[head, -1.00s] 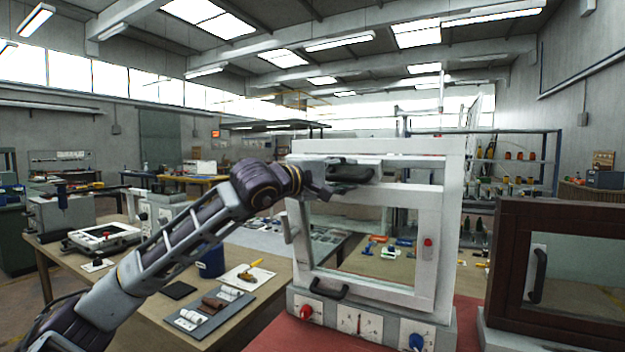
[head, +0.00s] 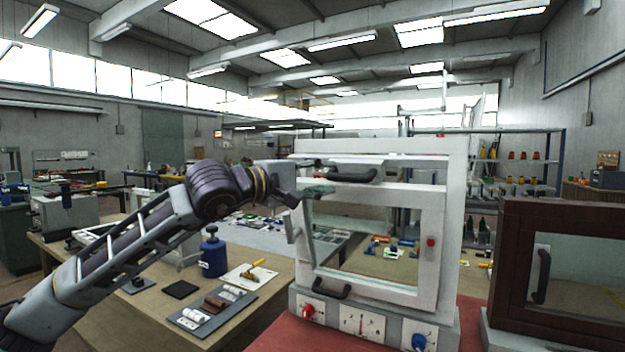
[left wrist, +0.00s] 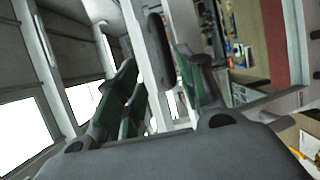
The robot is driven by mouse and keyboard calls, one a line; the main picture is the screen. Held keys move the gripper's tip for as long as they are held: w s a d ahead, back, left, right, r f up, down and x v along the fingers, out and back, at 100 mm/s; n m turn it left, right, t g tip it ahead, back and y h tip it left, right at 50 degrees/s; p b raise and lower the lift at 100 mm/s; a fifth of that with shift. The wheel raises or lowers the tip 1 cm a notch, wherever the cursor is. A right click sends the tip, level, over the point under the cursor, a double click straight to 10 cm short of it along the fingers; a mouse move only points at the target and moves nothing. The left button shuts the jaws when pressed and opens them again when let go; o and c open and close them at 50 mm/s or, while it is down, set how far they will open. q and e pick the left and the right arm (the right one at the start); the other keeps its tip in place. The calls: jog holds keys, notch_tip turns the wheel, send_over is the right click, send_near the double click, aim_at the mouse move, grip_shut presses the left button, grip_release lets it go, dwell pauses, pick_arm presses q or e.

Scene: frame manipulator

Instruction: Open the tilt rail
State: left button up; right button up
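The white window frame (head: 456,230) stands on a grey base at the centre of the head view. Its white sash (head: 425,196) has a top rail with a dark handle (head: 352,174); a second dark handle (head: 332,289) is at the bottom. My left gripper (head: 318,190) is at the left end of the top handle, just below and in front of it. In the left wrist view its green-padded fingers (left wrist: 155,85) are apart, with the dark handle (left wrist: 160,48) in line with the gap. I cannot tell if they touch it. My right gripper is out of view.
A brown wooden frame (head: 512,265) with a black handle stands to the right. A workbench (head: 140,310) with a blue bottle (head: 213,255) and a grey tool tray (head: 210,312) lies on the left under my arm.

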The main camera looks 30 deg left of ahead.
pick_arm(q)
jog(key=shift+v, duration=0.85)
